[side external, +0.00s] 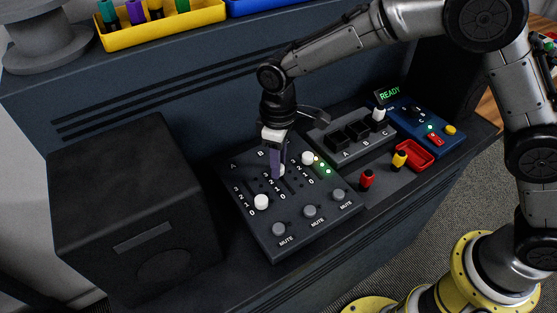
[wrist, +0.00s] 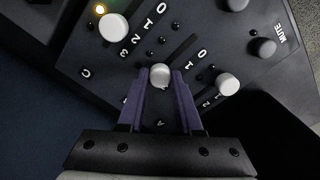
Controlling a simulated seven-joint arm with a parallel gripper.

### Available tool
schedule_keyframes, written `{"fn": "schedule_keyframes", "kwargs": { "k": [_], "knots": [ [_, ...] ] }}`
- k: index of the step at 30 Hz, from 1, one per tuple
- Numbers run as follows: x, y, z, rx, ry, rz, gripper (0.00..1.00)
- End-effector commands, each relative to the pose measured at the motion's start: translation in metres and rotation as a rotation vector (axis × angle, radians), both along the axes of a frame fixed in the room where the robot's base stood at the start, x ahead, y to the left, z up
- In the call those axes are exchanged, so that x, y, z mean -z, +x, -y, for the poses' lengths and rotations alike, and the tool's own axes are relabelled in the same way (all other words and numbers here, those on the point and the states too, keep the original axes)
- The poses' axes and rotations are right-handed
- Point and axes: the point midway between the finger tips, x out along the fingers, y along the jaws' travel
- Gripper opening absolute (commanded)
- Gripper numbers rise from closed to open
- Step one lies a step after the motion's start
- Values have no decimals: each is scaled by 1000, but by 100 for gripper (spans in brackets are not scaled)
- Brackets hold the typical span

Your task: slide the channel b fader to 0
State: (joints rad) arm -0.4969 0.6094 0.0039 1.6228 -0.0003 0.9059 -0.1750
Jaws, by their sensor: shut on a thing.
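The dark mixer panel (side external: 268,238) has three white fader knobs. My gripper (side external: 276,174) reaches down at the middle one, and its purple fingers partly hide the channel B fader knob (side external: 281,170). In the wrist view my gripper (wrist: 160,84) is shut on the channel B knob (wrist: 160,74), with a finger on either side. The knob is toward the high-number end of its slot, and the bare slot runs from it toward 0. The channel A knob (side external: 261,202) is near the low end; the channel C knob (side external: 308,158) is near the high end.
Grey mute knobs (side external: 310,212) line the panel's front. A grey switch box (side external: 350,135), a blue box (side external: 413,122), a red tray (side external: 414,155) and red (side external: 367,179) and yellow (side external: 399,159) plugs lie right. A large dark box (side external: 130,200) stands left.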

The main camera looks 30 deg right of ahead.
Motion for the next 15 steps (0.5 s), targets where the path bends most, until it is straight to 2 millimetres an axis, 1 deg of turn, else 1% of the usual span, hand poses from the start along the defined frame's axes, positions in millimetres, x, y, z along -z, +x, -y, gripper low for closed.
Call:
{"fn": "schedule_keyframes", "kwargs": {
  "k": [5,12,15],
  "knots": [
    [-1,-4,-1,-1,1,2,0],
    [-2,-39,-1,-3,2,1,0],
    [-2,-51,-1,-1,2,1,0]
  ]
}}
